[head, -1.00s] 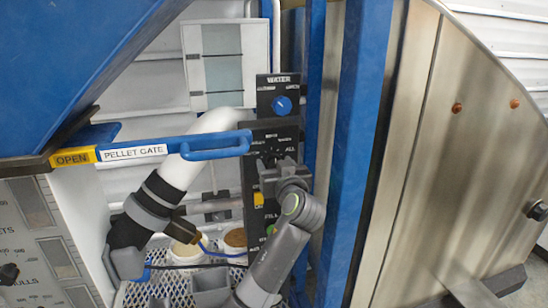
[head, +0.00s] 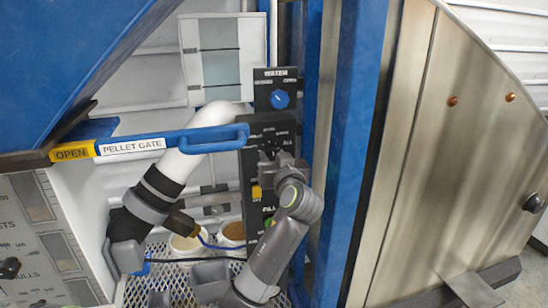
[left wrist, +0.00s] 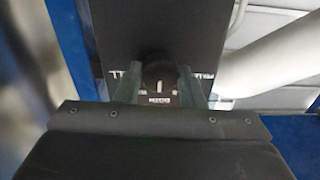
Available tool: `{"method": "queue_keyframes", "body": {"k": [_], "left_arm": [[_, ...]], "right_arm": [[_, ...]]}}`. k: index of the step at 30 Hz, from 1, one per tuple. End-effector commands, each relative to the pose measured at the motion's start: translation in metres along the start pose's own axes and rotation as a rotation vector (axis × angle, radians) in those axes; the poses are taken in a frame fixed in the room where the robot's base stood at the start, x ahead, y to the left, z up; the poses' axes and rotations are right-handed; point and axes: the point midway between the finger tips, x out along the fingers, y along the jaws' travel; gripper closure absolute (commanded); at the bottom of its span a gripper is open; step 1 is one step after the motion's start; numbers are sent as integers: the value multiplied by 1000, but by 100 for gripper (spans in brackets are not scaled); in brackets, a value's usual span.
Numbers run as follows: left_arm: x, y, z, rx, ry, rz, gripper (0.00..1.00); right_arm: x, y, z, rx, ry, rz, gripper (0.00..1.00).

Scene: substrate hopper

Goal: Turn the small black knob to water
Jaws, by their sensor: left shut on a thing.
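The small black knob (left wrist: 158,72) sits on a black panel (left wrist: 140,25) in the left wrist view, with a short white mark on its lower part. White lettering, too blurred to read, lies on both sides and below it. My left gripper (left wrist: 159,84) has one finger on each side of the knob and is shut on it. In the head view my left gripper (head: 272,160) is against the black control panel (head: 258,130) and hides the knob. My right gripper is not in view.
A blue knob (head: 279,99) under a WATER label is above my gripper. The blue pellet gate handle (head: 215,138) projects close to its left. A blue post (head: 352,150) and a steel drum (head: 450,140) stand to the right. Buckets (head: 232,234) stand below left.

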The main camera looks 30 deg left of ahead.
Motion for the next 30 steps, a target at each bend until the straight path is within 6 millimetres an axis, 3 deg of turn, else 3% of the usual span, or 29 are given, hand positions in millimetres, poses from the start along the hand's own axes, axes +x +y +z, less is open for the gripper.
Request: {"method": "queue_keyframes", "body": {"k": [7,21,30], "left_arm": [[0,0,-2,157,-3,-1,87],[0,0,-2,510,-2,-1,87],[0,0,-1,628,-1,-2,87]], "right_arm": [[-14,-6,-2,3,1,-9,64],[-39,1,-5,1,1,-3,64],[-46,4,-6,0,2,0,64]]}}
